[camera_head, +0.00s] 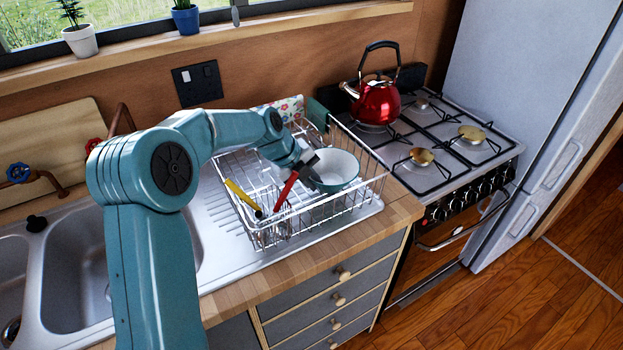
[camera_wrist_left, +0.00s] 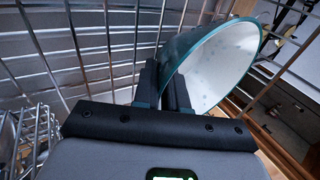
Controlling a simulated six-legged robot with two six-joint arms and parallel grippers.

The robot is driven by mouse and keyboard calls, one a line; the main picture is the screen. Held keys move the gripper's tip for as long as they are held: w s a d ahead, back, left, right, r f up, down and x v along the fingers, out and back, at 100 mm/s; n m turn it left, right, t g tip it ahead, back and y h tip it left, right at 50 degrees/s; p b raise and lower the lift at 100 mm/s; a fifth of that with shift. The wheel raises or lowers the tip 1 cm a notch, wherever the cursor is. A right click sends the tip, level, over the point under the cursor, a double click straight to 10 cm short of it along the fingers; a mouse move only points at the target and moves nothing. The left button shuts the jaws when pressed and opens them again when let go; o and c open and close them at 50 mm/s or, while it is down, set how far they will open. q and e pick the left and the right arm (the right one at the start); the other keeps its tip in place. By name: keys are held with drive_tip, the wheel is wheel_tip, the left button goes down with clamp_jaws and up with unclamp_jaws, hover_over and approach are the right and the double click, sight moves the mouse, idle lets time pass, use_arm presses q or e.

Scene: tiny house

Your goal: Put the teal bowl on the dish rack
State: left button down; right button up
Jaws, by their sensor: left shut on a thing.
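The teal bowl (camera_head: 335,167), white inside with a teal rim, is in the right part of the wire dish rack (camera_head: 349,200). My left gripper (camera_head: 308,163) is shut on the bowl's near-left rim. In the left wrist view the bowl (camera_wrist_left: 222,70) is held by its edge between the dark fingers of the left gripper (camera_wrist_left: 163,85), with rack wires close around it. I cannot tell whether its base touches the rack floor. My right gripper is in neither view.
A cutlery basket with red and yellow-handled utensils (camera_head: 286,190) hangs at the rack's front left. A red kettle (camera_head: 379,103) stands on the stove right of the rack. A double sink (camera_head: 75,262) lies left. Drawers are below the counter.

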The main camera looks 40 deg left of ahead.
use_arm(q)
drive_tip(key=shift+w+f, duration=0.1)
drive_tip(key=c, duration=1.2)
unclamp_jaws()
drive_tip(key=b+v, duration=0.1)
drive_tip(key=v, duration=1.1)
